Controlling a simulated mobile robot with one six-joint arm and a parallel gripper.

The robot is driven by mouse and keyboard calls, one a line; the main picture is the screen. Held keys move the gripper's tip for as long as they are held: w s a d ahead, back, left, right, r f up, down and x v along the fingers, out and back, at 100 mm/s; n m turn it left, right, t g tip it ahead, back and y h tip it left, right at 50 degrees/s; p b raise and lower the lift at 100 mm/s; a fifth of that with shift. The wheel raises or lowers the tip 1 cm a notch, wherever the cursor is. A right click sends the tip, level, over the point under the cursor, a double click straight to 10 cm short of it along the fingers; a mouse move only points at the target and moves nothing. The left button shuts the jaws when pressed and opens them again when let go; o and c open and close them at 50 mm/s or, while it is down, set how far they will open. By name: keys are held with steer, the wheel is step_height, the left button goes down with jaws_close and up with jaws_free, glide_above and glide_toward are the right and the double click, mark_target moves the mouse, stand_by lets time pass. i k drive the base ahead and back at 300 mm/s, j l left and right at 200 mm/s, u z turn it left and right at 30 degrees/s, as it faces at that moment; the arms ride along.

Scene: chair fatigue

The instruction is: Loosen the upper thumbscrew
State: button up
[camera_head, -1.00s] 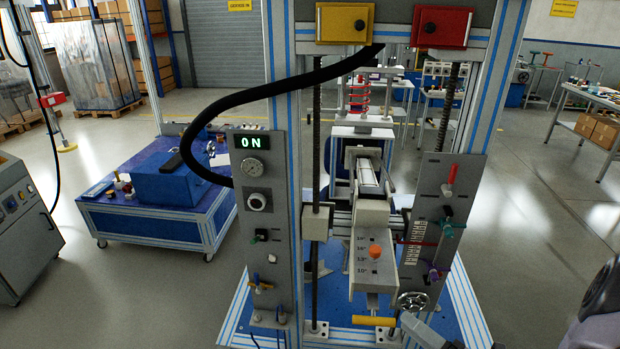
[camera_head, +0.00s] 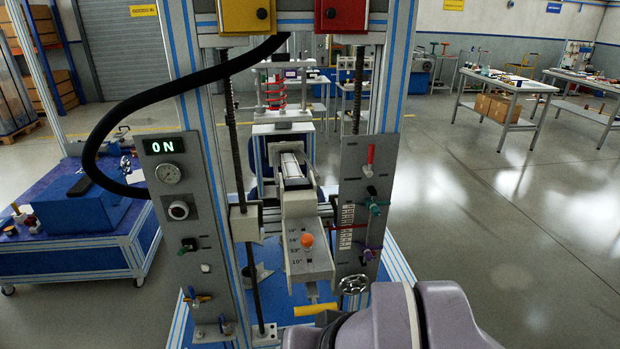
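The test rig's right grey panel (camera_head: 362,160) carries a green thumbscrew-like handle (camera_head: 375,207) beside a white scale (camera_head: 346,226). A purple handle (camera_head: 371,253) sits lower on the same panel. The green one is the upper of these two, but no label here names it as the thumbscrew. My arm shows at the bottom right as rounded grey-mauve links, below and in front of the panel. My gripper's fingers cannot be made out in the view.
A handwheel (camera_head: 354,284) is under the purple handle, and a red lever (camera_head: 370,158) is above the green one. A yellow bar handle (camera_head: 315,309) projects at the front. The left panel (camera_head: 182,215) shows an ON display. Open floor (camera_head: 480,240) lies to the right.

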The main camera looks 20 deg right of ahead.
mark_target(374, 208)
steer(key=i+z, duration=0.15)
steer(key=z, duration=0.2)
steer(key=i+z, duration=0.2)
steer(key=z, duration=0.15)
steer(key=i+z, duration=0.15)
steer(key=z, duration=0.2)
